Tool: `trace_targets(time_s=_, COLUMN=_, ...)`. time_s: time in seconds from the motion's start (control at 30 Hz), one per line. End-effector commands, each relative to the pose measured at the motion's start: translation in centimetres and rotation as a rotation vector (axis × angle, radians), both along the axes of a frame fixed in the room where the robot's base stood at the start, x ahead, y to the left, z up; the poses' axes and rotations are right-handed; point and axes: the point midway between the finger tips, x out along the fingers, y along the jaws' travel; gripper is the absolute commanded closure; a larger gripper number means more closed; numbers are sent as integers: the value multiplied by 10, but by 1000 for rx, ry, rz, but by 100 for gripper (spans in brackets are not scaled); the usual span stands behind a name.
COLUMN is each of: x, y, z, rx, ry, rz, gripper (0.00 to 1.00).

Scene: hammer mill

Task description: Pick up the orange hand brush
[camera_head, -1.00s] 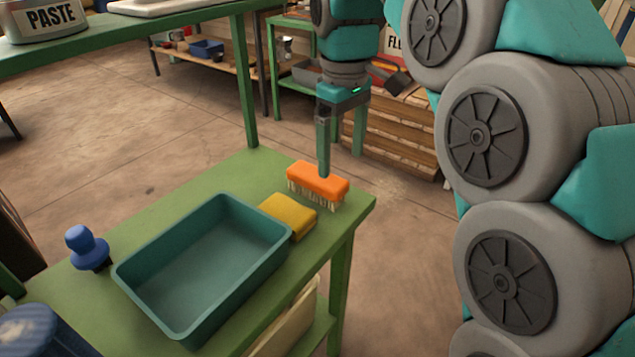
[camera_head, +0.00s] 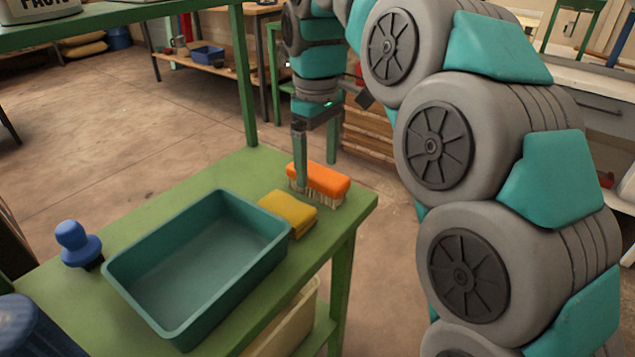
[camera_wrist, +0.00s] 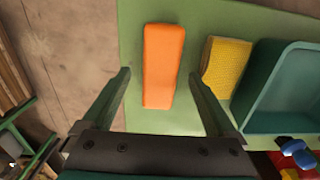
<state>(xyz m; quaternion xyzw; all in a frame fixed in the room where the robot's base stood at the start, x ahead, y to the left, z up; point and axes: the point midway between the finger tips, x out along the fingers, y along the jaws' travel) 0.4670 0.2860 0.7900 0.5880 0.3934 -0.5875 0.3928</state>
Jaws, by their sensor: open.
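The orange hand brush (camera_head: 320,181) lies bristles down near the far right corner of the green table. In the wrist view the brush (camera_wrist: 162,66) shows from above, lengthwise between the lines of my two fingers. My gripper (camera_head: 302,178) is open and empty. In the head view one finger overlaps the left end of the brush, and the exact height above it is hard to tell. In the wrist view the fingertips of my gripper (camera_wrist: 160,75) stand on either side of the brush, with a gap on both sides.
A yellow sponge (camera_head: 288,211) lies close beside the brush. A teal tray (camera_head: 278,250) stands left of it on the green table (camera_head: 165,222). A blue knobbed object (camera_head: 78,244) is at the table's left. Table top beyond the brush is clear.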

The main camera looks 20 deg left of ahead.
Motion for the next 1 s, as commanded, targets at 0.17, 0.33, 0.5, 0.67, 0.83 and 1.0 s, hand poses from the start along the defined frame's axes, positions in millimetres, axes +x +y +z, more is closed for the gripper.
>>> trace_targets(time_s=0.17, x=0, y=0, z=-19, rx=-3, ry=1, rz=-1, gripper=7)
trace_targets(time_s=0.33, x=0, y=0, z=-24, rx=-2, ry=1, rz=0, gripper=7)
trace_targets(time_s=0.5, x=0, y=0, z=-24, rx=-2, ry=0, rz=-1, gripper=12)
trace_targets(time_s=0.67, x=0, y=0, z=-24, rx=-2, ry=1, rz=-1, gripper=30)
trace_targets(time_s=0.83, x=0, y=0, z=-24, rx=-1, ry=0, rz=-1, gripper=49)
trace_targets(time_s=1.0, x=0, y=0, z=-24, rx=-1, ry=0, rz=-1, gripper=68)
